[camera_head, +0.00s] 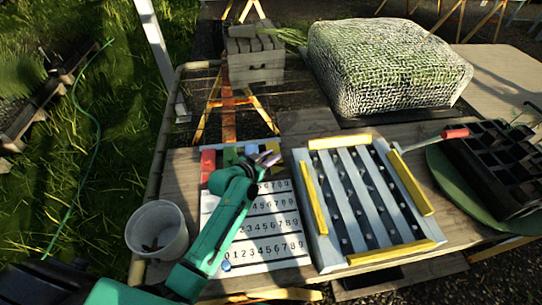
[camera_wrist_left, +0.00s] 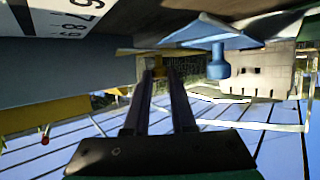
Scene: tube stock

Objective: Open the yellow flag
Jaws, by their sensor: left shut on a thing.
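A row of coloured flags stands at the back edge of the white number board (camera_head: 280,232) in the head view. From left to right they are a red flag (camera_head: 208,163), a green flag (camera_head: 230,156), a blue flag (camera_head: 252,150) and the yellow flag (camera_head: 273,147). My left gripper (camera_head: 270,159) is at the right end of this row. In the left wrist view, my left gripper (camera_wrist_left: 158,76) is shut on the small yellow knob (camera_wrist_left: 158,66) of the yellow flag. The blue flag's knob (camera_wrist_left: 218,62) stands apart to its right. My right gripper is out of view.
A slatted metal rack with yellow bars (camera_head: 422,186) lies right of the board. A white bucket (camera_head: 157,230) stands at the left. A red-handled tool (camera_head: 455,133), a black cell tray (camera_head: 500,165) and a net-wrapped bale (camera_head: 385,65) lie further right and back.

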